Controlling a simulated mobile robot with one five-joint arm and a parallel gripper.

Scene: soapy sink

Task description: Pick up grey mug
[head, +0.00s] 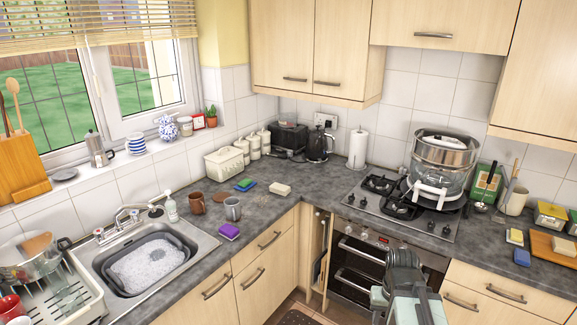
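The grey mug (233,211) stands upright on the dark worktop, just right of the sink. A brown mug (197,204) stands close on its left. A purple sponge (229,231) lies in front of the grey mug. My gripper (403,259) is at the lower right, in front of the oven, well to the right of the mug and apart from it. Its fingers are dark and seen from behind, so I cannot tell whether they are open.
The sink (147,262) holds a dark tub of suds. A brown round coaster (222,197), green-and-blue sponges (245,184) and a cream block (280,190) lie behind the mug. Bare worktop lies to the mug's right.

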